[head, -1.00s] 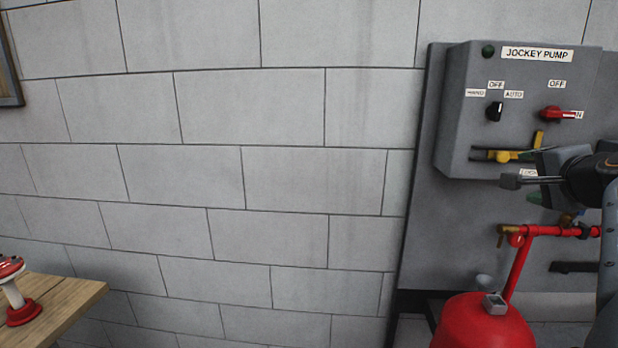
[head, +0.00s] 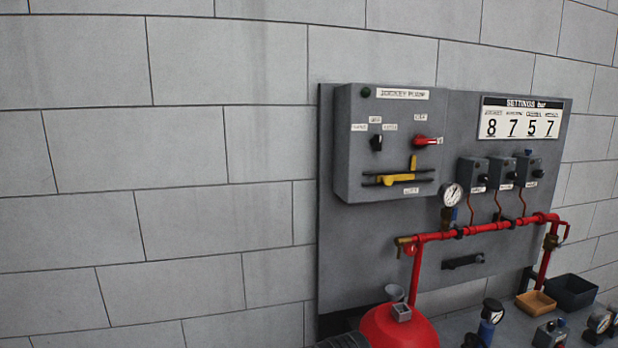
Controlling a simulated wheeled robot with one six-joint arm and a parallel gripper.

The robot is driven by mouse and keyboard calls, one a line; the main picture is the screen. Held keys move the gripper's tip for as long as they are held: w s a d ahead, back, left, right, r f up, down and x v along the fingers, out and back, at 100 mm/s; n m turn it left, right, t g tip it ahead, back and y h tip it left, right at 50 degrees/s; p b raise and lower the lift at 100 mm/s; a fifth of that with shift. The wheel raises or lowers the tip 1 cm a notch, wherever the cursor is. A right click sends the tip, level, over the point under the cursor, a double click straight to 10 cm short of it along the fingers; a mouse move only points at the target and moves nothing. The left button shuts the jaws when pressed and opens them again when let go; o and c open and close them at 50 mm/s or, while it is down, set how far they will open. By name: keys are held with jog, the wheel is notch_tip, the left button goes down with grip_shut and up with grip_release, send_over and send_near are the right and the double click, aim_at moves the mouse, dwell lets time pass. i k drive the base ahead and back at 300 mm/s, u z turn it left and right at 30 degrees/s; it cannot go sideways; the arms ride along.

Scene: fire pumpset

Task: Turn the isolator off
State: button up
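The isolator is a red rotary handle (head: 424,141) on the grey jockey pump box (head: 350,150). Its handle lies level, pointing right at a partly covered label that ends in "N". An OFF label (head: 420,117) sits above it. Left of it is a black selector knob (head: 376,143), pointing about upright, with labels around it. Below, a yellow lever (head: 400,180) sits on a dark slotted rail, its upright tab raised below the isolator, with a small label (head: 411,190) beneath. My gripper is not in view.
Right of the box are a settings board (head: 520,118), a gauge (head: 452,194) and several small switch boxes. Red pipe (head: 480,229) runs below, with a red tank (head: 398,328). Trays and gauges stand at lower right. A dark ridged thing shows at the bottom edge. The space before the box looks clear.

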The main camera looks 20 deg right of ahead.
aim_at(420, 140)
jog(key=z, duration=1.3)
jog(key=k, duration=0.35)
jog(key=u, duration=0.45)
